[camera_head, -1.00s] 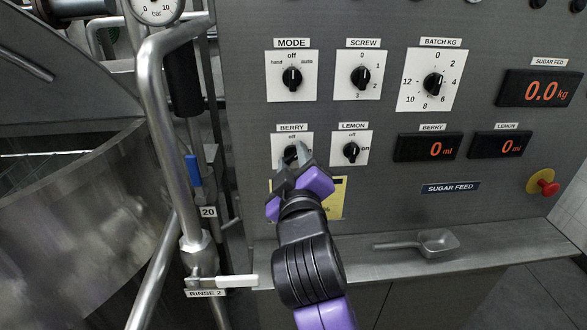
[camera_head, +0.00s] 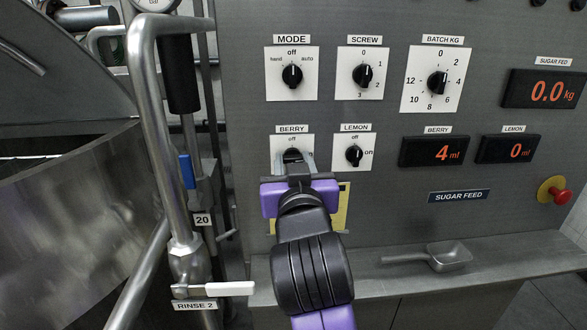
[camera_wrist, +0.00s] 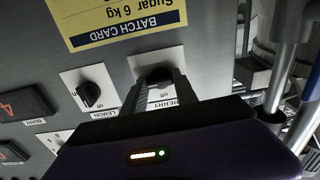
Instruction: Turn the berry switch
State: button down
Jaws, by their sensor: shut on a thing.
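The berry switch (camera_head: 292,154) is a black knob on a white plate, under the BERRY label, partly hidden behind my fingers. My gripper (camera_head: 294,160) is at the plate with its fingers shut on the knob, one finger on each side. In the wrist view the berry knob (camera_wrist: 159,78) shows between the two fingertips. The word "off" is visible above the knob, but its pointer is hidden. The berry display (camera_head: 433,151) reads 4 ml in orange.
The lemon switch (camera_head: 354,155) is close on the right. The mode (camera_head: 292,76), screw (camera_head: 362,76) and batch (camera_head: 437,83) knobs are above. A yellow batch card (camera_head: 341,207) hangs behind my gripper. A steel pipe (camera_head: 160,140) stands left; a scoop (camera_head: 448,256) lies on the ledge.

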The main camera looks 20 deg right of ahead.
jog(key=shift+f+m, duration=0.1)
jog(key=shift+m, duration=0.2)
jog(key=c, duration=1)
grip_release()
jog(key=shift+o, duration=0.2)
jog(key=shift+s, duration=0.1)
jog(key=b+v, duration=0.1)
jog(key=v, duration=0.6)
jog(key=shift+s+a, duration=0.15)
jog(key=shift+s, duration=0.15)
